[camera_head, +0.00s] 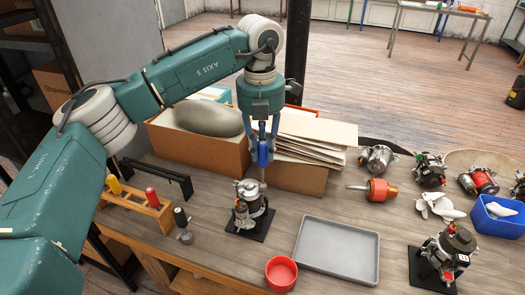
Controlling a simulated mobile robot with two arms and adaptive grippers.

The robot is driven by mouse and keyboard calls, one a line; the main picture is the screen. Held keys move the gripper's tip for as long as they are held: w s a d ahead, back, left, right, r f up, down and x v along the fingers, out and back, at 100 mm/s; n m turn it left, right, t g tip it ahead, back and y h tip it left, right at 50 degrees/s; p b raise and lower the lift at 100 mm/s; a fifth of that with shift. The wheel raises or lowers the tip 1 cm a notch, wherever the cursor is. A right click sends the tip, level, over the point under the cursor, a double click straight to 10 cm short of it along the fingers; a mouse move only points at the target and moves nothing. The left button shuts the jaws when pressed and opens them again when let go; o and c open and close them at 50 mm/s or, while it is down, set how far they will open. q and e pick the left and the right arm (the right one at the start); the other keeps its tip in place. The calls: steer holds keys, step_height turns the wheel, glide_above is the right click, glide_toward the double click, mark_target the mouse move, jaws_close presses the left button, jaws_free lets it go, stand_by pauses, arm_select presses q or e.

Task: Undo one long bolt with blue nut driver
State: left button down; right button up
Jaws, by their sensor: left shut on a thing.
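My left gripper (262,142) points straight down and is shut on the blue handle of the nut driver (263,157). The driver is upright, and its thin shaft runs down toward the top of an alternator (247,205). The alternator stands on a black base plate (240,231) near the middle of the bench. I cannot tell whether the driver's tip is seated on a long bolt; the bolt heads are too small to make out. My right gripper is not in view.
A grey tray (372,265) and a red bowl (281,285) lie right of the alternator. A wooden tool rack (150,218) stands at left. Cardboard boxes (205,150) stand close behind. Another alternator (447,250), a blue bin (490,222) and several units sit at right.

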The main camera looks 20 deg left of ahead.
arm_select(q)
steer(key=n, duration=0.4)
steer(key=n+b, duration=0.1)
steer(key=n, duration=0.3)
steer(key=shift+f, duration=0.1)
steer(key=n, duration=0.3)
steer(key=shift+b, duration=0.3)
